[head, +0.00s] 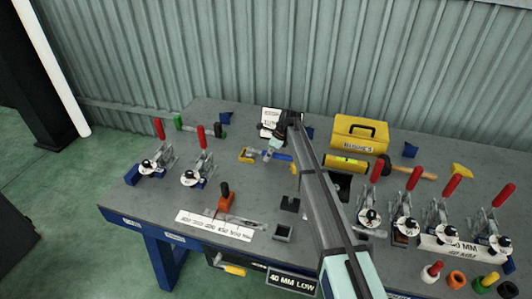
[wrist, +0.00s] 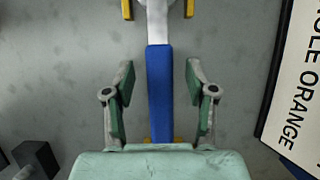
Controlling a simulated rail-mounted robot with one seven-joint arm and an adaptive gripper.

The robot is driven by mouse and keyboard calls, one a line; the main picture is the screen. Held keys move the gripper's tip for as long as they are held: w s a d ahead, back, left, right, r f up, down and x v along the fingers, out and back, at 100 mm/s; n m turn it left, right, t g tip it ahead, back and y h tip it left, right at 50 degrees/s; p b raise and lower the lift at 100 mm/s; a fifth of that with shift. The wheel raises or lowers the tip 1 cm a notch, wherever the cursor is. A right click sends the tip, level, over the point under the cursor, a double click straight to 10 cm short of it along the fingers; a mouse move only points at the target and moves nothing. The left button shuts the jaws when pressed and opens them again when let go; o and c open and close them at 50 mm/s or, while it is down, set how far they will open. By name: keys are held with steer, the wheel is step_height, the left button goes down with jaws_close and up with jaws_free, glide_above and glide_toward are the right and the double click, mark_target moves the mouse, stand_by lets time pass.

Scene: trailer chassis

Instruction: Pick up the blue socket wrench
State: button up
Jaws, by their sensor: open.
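My gripper (wrist: 160,82) is open, with one green-padded finger on each side of the handle and a visible gap on both sides. In the head view the wrench's blue handle (head: 283,156) shows on the grey bench just below my gripper (head: 275,146). Yellow pieces flank the wrench's head and its handle end. The near end of the handle is hidden behind my gripper's body.
A white printed card (wrist: 298,95) lies to the right in the wrist view. A dark block (wrist: 37,158) is at lower left. On the bench are a yellow toolbox (head: 360,133), a yellow level (head: 345,162), an orange-handled tool (head: 225,197) and several red-handled clamps (head: 203,165).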

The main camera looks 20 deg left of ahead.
steer(key=shift+a+f, duration=0.15)
steer(key=shift+f, duration=0.1)
jaws_close()
steer(key=shift+r, duration=0.15)
